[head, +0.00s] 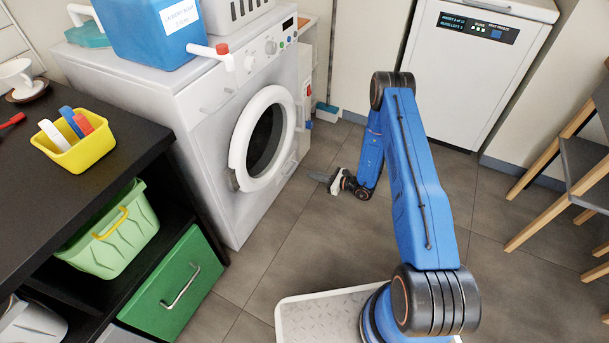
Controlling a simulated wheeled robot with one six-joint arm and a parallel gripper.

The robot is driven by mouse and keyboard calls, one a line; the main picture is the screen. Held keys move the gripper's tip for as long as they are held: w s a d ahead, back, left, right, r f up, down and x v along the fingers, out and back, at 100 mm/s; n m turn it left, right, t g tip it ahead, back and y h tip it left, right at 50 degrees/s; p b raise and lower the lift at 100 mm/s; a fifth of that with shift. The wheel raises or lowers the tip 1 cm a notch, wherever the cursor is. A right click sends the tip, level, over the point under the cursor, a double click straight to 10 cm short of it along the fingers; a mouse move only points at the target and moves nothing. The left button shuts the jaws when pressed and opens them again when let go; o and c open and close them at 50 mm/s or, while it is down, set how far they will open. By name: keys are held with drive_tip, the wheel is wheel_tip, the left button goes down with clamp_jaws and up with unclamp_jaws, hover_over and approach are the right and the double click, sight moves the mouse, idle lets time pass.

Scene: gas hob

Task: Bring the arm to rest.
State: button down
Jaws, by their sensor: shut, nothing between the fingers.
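My blue arm rises from my base at the lower right, bends at the top and reaches down to my gripper (328,180). My gripper is small in the head view and points left, towards the front of the washing machine (207,120). It is shut and empty, in front of the round door (238,150) and apart from it as far as I can see. The fingertips are too small to make out clearly.
A dark counter (100,150) at the left holds a yellow bin (78,158) and a cup (17,75). Below are a green basket (115,250) and a green drawer (165,290). A white appliance (465,75) stands behind; wooden chairs (560,170) stand right. Tiled floor between is clear.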

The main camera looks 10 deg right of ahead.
drive_tip(key=v, duration=0.6)
drive_tip(key=s+a+r+n+g+y, duration=0.1)
drive_tip(key=a+r+n+g, duration=0.25)
drive_tip(key=r, duration=0.75)
drive_tip(key=s+a+r+n+g+y, duration=0.15)
drive_tip(key=r+n, duration=0.25)
drive_tip(key=r, duration=0.7)
drive_tip(key=s+a+r+n+g+h, duration=0.1)
drive_tip(key=s+r+n+g, duration=0.15)
drive_tip(key=s+r, duration=0.4)
drive_tip(key=s+a+r+n+g+h, duration=0.2)
drive_tip(key=s+r+n, duration=0.2)
drive_tip(key=r, duration=0.6)
drive_tip(key=s+d+r+n+h, duration=0.3)
drive_tip(key=s+r+n+h, duration=0.25)
drive_tip(key=s+r, duration=0.9)
drive_tip(key=s+d+r+n+t+h, duration=0.2)
drive_tip(key=s+d, duration=0.3)
drive_tip(key=s, duration=0.4)
drive_tip(key=s+d+r+n+t+h, duration=0.3)
drive_tip(key=s+d, duration=0.3)
drive_tip(key=s, duration=0.3)
drive_tip(key=shift+r+n+h, duration=0.25)
drive_tip(key=shift+n+h, duration=0.1)
drive_tip(key=shift+h, duration=0.55)
drive_tip(key=shift+s+d, duration=0.1)
